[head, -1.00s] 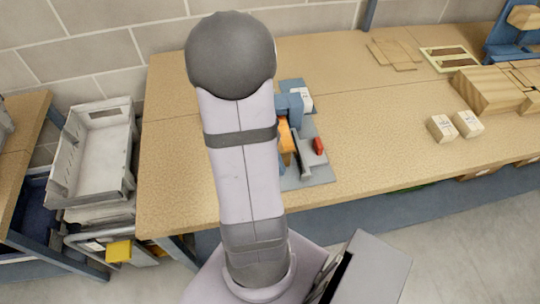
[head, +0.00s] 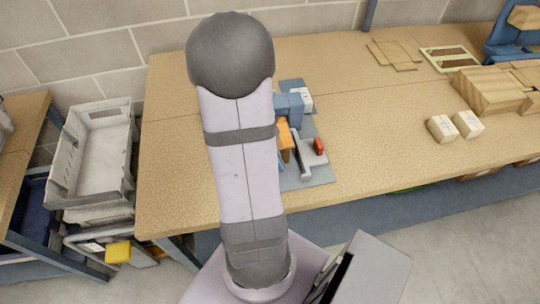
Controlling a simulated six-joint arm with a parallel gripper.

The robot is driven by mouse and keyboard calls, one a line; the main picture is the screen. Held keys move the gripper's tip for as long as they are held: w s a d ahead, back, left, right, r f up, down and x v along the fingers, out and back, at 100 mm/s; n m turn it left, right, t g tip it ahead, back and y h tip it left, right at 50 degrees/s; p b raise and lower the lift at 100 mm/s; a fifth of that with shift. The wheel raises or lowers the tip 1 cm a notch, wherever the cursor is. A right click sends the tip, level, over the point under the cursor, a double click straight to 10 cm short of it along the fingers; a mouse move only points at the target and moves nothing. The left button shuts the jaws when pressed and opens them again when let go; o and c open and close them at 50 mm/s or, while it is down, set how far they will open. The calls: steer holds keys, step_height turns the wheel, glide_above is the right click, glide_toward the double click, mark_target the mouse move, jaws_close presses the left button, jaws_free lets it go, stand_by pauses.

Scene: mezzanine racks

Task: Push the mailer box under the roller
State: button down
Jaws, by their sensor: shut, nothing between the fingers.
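A blue frame (head: 290,106), which looks like the roller station, stands on a grey base plate (head: 319,174) on the bench, partly behind my arm. I cannot make out the roller itself. A small white box with dark marks (head: 304,100), possibly the mailer box, sits at the right side of the blue frame. I cannot tell whether it touches the frame or lies under it. An orange part (head: 285,138) shows just in front of the blue frame, beside my arm; what it belongs to is unclear. My gripper is hidden behind my raised arm.
A grey rail (head: 304,158) and a red part (head: 319,145) are on the base plate. Two labelled cartons (head: 441,128) (head: 468,124) stand to the right on the wooden bench (head: 380,130), with clear surface between. Grey totes (head: 97,160) are stacked left of the bench.

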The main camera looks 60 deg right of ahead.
steer(key=shift+w+d, duration=0.15)
steer(key=shift+w+d, duration=0.25)
steer(key=shift+w, duration=0.05)
steer(key=shift+w+d, duration=0.1)
stand_by(0.6)
steer(key=shift+w+d+b, duration=0.3)
steer(key=shift+w+d, duration=0.05)
steer(key=shift+w+d, duration=0.1)
steer(key=shift+d, duration=0.05)
stand_by(0.4)
steer(key=shift+w+d, duration=0.25)
steer(key=shift+w, duration=0.05)
steer(key=shift+w+d, duration=0.1)
stand_by(0.5)
steer(key=shift+w+d, duration=0.35)
steer(key=shift+w+d, duration=0.1)
stand_by(0.4)
